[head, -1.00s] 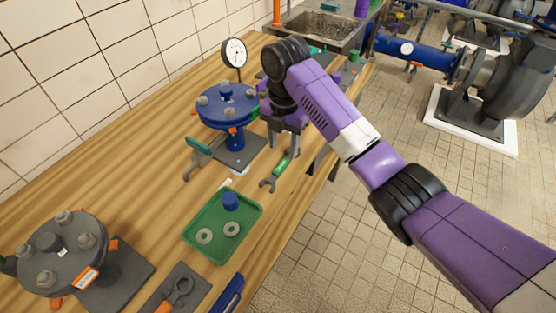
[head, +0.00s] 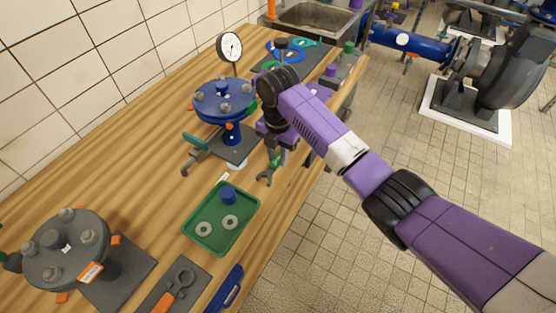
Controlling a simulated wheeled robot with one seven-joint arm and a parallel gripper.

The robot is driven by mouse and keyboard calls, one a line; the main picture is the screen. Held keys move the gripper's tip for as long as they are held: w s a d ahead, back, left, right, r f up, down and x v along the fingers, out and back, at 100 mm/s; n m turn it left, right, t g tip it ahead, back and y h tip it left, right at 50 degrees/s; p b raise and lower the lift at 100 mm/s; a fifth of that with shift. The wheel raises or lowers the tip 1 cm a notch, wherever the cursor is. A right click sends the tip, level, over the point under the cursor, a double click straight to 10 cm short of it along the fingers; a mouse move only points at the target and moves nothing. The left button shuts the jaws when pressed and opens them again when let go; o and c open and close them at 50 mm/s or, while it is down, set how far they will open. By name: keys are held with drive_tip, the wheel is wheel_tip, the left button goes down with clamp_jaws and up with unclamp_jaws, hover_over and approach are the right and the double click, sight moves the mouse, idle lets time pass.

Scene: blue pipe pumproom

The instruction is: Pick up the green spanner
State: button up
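The green spanner (head: 265,176) lies on the wooden bench near its front edge, right of the blue flanged fitting. Its grey open jaw points toward the lower left, and a bit of its green handle shows. My gripper (head: 280,158) points down over the handle, with its grey fingers at or right beside it. The fingers and wrist hide the rest of the handle. I cannot tell whether the fingers are closed on it.
A blue flanged fitting (head: 224,98) on a dark plate and a pressure gauge (head: 230,47) stand left of my gripper. A tool with a green handle (head: 197,143) lies beside the plate. A green tray (head: 247,236) with washers is nearer. A sink (head: 318,18) is at the far end.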

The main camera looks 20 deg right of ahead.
clamp_jaws()
idle(1.1)
